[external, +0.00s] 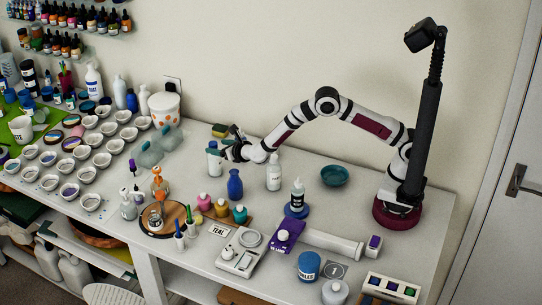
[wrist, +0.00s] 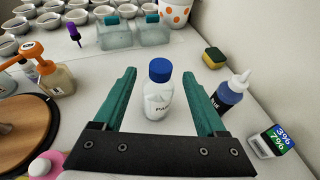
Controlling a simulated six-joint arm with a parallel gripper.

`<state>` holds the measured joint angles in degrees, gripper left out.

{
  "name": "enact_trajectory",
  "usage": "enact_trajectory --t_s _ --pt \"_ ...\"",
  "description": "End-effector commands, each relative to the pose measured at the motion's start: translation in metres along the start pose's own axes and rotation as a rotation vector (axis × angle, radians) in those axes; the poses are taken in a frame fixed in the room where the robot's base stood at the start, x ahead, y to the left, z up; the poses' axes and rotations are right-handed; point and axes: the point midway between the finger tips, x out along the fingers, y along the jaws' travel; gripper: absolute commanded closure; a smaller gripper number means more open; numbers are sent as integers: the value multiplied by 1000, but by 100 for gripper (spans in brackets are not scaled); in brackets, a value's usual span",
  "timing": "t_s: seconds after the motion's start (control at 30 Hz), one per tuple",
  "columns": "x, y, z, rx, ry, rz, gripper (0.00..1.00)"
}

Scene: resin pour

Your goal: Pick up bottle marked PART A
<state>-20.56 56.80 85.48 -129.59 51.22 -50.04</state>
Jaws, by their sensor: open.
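A clear-white bottle with a blue cap (wrist: 160,95) stands upright on the table in the wrist view. Its label starts with "PA"; the rest is hard to read. My gripper (wrist: 159,74) is open, with one teal finger on each side of this bottle. The bottle appears between the fingers with gaps on both sides, and the fingers do not appear to touch it. In the external view, the bottle (external: 214,161) stands at the end of my arm, partly hidden by my gripper (external: 226,148).
A dark-labelled bottle with a pointed white tip (wrist: 232,93) stands close to the right finger. A yellow-green sponge (wrist: 214,59) lies behind it. An orange pump bottle (wrist: 52,72) and a round wooden board (wrist: 22,125) are left. Teal-lidded clear containers (wrist: 133,34) stand behind the bottle.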

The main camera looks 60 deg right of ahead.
Motion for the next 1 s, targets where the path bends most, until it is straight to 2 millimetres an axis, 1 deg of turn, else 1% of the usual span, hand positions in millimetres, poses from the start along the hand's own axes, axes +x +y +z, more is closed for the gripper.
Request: enact_trajectory --t_s 0.03,0.1,0.2,0.43,0.83,0.87,1.0 --pt "11 -1 0 2 0 -3 26" --pt "25 -1 1 3 0 -3 26" --pt "37 -1 2 2 0 -3 26" --pt "39 -1 2 2 1 -2 26" --pt "39 -1 2 2 0 -2 98" --pt "39 -1 2 2 0 -2 100" --pt "39 -1 2 2 0 -2 100"
